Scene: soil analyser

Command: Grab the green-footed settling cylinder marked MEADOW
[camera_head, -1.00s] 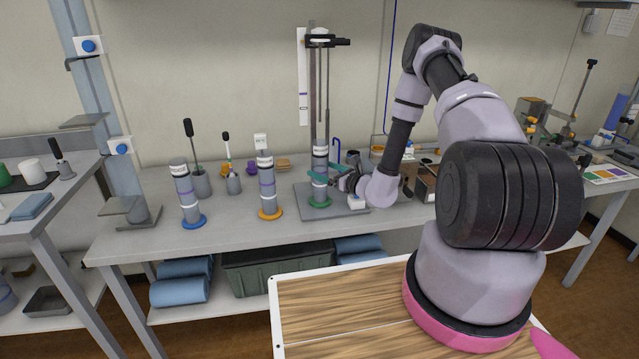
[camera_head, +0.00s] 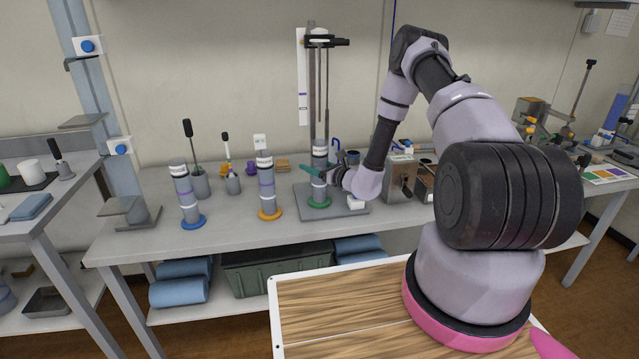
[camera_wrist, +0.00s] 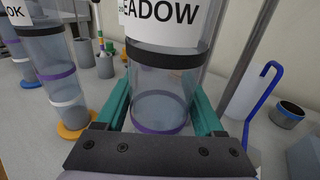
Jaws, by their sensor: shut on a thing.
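The green-footed settling cylinder (camera_head: 319,187) stands upright on the grey plate (camera_head: 350,204) of the stand, in the middle of the bench. In the wrist view its clear tube (camera_wrist: 163,85) carries a white label reading "EADOW", its first letter cut off or hidden. My gripper (camera_head: 314,170) reaches it from the right. Its teal fingers lie on either side of the tube in the wrist view (camera_wrist: 163,105) and are shut on it, below the label and a black band. The green foot is out of sight in the wrist view.
An orange-footed cylinder (camera_head: 267,190) and a blue-footed cylinder (camera_head: 187,195) stand to the left. The stand's upright rod and clamp (camera_head: 328,42) rise close behind the held cylinder. A blue hook (camera_wrist: 262,85) and a small cup (camera_wrist: 287,114) are to the right.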

